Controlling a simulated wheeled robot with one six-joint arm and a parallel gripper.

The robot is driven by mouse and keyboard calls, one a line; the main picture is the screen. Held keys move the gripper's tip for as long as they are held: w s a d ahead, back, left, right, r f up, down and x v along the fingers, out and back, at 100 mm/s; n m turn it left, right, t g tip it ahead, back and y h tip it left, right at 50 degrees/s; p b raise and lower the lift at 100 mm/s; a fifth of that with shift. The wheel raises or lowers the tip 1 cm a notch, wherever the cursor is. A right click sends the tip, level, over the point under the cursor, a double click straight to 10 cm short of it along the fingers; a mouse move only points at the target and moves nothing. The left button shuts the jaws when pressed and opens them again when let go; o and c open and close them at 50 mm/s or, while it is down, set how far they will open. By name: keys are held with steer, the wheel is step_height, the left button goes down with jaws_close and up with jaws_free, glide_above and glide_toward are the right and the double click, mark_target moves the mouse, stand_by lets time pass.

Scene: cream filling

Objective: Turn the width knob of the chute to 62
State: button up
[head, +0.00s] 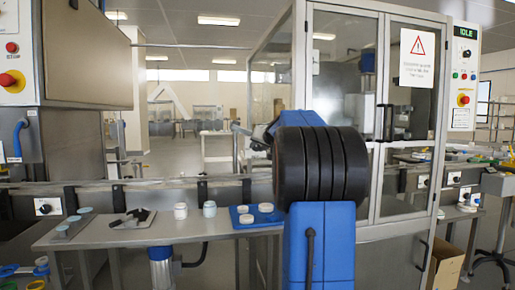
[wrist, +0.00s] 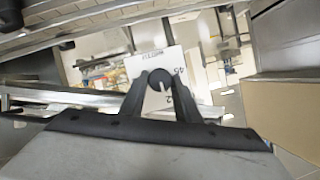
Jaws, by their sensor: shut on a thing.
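In the wrist view, a round black knob (wrist: 161,79) with a short white pointer line sits in front of a white scale plate (wrist: 142,67). The plate's print appears turned; a "45" is legible at its right, and other marks are too small or covered to read. My gripper (wrist: 159,84) has its two dark fingers closed on the knob, one on each side. The pointer slants toward the lower right of the picture; its exact scale value cannot be told. In the head view, my arm hides the gripper and the held knob.
In the head view, a conveyor rail runs behind a steel table (head: 110,236) holding white jars (head: 181,211) and a blue tray (head: 243,222). A glazed machine cabinet (head: 408,120) stands at right. Another dial plate (head: 47,206) is at left. A cardboard box (head: 446,266) stands lower right.

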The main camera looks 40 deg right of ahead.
steer(key=m, duration=0.1)
steer(key=m+t+y, duration=0.1)
steer(key=m, duration=0.1)
steer(key=shift+s+d+f+y, duration=0.15)
steer(key=shift+d+y, duration=0.05)
steer(key=shift+y, duration=0.1)
steer(key=m+t, duration=0.1)
steer(key=m, duration=0.1)
steer(key=m+t+y, duration=0.1)
steer(key=m, duration=0.1)
steer(key=shift+f+m+t, duration=0.2)
steer(key=shift+m+t, duration=0.1)
steer(key=m, duration=0.1)
steer(key=m+t, duration=0.1)
steer(key=m, duration=0.1)
steer(key=m+t, duration=0.1)
steer(key=shift+f+m, duration=0.25)
steer(key=shift+m, duration=0.15)
steer(key=shift+f+m+t+h, duration=0.1)
steer(key=shift+m+t+h, duration=0.3)
steer(key=shift+m, duration=0.95)
steer(key=shift+f+m+t+h, duration=0.1)
steer(key=shift+m+t+h, duration=0.3)
steer(key=shift+m, duration=0.95)
steer(key=o, duration=1)
steer(key=shift+o, duration=0.2)
steer(key=shift+r, duration=0.15)
step_height(320, 180, up, 10)
